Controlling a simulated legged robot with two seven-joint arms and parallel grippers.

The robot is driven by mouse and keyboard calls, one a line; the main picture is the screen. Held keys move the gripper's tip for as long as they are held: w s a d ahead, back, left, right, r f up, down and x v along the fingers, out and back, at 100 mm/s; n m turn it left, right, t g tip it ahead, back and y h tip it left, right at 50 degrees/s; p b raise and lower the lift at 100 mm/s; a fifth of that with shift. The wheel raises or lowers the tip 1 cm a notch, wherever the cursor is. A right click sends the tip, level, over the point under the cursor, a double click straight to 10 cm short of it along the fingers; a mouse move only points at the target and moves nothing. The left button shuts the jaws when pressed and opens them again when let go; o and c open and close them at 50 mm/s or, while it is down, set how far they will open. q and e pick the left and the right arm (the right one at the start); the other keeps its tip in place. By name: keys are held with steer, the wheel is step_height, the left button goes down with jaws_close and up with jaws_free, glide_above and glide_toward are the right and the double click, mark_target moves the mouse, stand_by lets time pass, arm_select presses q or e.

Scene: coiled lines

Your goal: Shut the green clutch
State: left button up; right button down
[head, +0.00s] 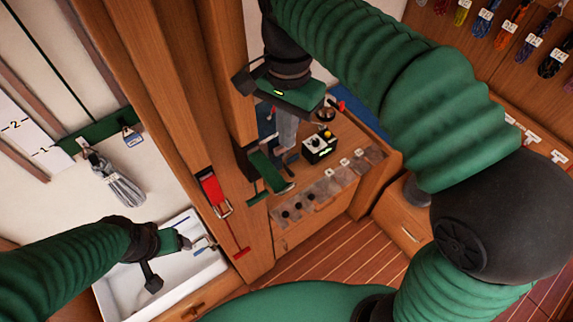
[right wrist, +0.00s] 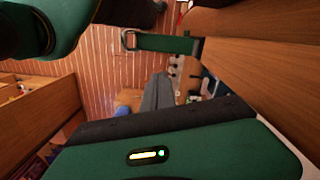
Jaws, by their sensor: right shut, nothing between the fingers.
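The green clutch (head: 268,170) is on the wooden post, right of the red one. Its green lever appears to stand out from the post. In the right wrist view, the green clutch (right wrist: 165,43) shows near the top as a green bar with a metal loop at its left end. My right gripper (head: 287,132) points down just above and right of the clutch, apart from it. Its grey fingers are shut and empty, and also show in the right wrist view (right wrist: 157,95). My left gripper (head: 190,242) is over the white sink; its fingers are too small to read.
A red clutch (head: 213,190) sits on the post to the left. A small black and white box (head: 319,146) stands on the wooden counter behind. A white sink (head: 205,268) is at lower left, and a grey coiled line (head: 120,187) hangs on the left wall.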

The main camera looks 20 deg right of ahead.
steer(key=s+a+r+m+g, duration=0.1)
steer(key=s+r, duration=0.4)
steer(key=r, duration=0.6)
steer(key=a+m, duration=0.1)
steer(key=m, duration=0.1)
steer(key=shift+a+m+h, duration=0.15)
steer(key=shift+m+h, duration=0.15)
steer(key=shift+m, duration=0.1)
steer(key=b, duration=0.4)
glide_toward(288, 187)
steer(key=f, duration=0.4)
steer(key=s+f+p, duration=0.1)
steer(key=f, duration=0.1)
steer(key=shift+f, duration=0.45)
